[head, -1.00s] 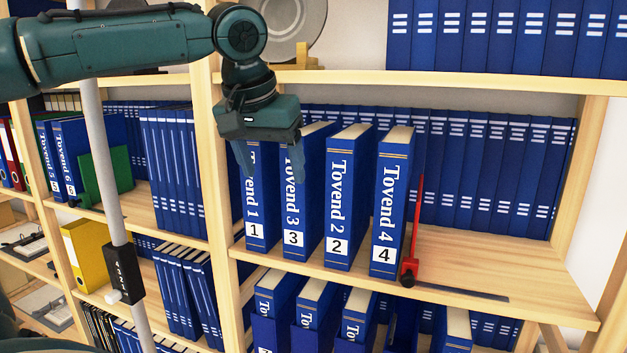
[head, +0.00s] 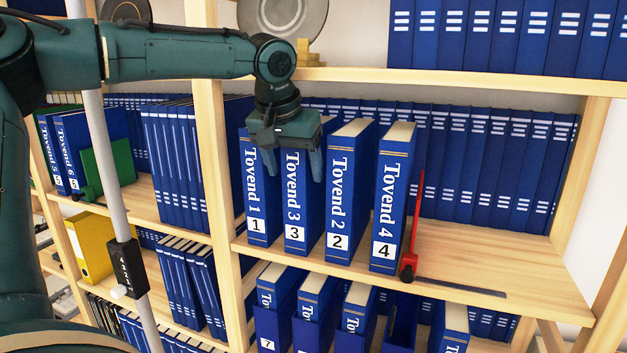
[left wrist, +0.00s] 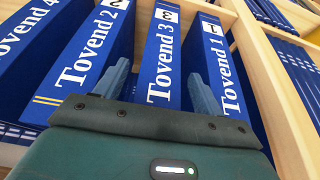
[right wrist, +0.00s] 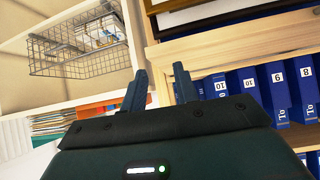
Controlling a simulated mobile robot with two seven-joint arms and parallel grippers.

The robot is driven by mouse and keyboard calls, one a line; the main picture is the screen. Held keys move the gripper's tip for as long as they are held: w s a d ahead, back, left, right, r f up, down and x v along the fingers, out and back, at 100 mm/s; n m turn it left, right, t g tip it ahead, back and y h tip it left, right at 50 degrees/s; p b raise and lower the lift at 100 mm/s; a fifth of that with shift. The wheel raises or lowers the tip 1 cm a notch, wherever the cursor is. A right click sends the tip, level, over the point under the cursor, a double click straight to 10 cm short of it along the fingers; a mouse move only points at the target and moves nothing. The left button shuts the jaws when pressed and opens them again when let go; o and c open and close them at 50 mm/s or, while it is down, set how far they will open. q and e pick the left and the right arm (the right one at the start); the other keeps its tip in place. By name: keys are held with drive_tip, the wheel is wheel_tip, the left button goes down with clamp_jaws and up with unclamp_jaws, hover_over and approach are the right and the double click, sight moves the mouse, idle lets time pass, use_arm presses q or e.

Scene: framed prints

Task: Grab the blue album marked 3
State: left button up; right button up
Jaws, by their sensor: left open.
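The blue album marked 3 (head: 295,210) stands upright on the middle shelf, between album 1 (head: 257,200) and album 2 (head: 339,215). My left gripper (head: 292,165) is in front of its upper part, open, with one finger to each side. In the left wrist view the album 3 spine (left wrist: 161,70) lies between the two open fingers (left wrist: 158,85), which overlap the spines of album 2 and album 1. Whether the fingers touch any album I cannot tell. My right gripper (right wrist: 160,88) shows only in its wrist view, fingers apart and empty, away from these albums.
Album 4 (head: 387,215) stands right of album 2, beside a red bookend (head: 413,235). The shelf board (head: 500,265) is bare to the right. A wooden upright (head: 215,190) is left of album 1. The right wrist view shows a wire basket (right wrist: 80,47).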

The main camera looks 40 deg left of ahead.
use_arm(q)
clamp_jaws()
idle(0.6)
drive_tip(key=shift+r, duration=0.15)
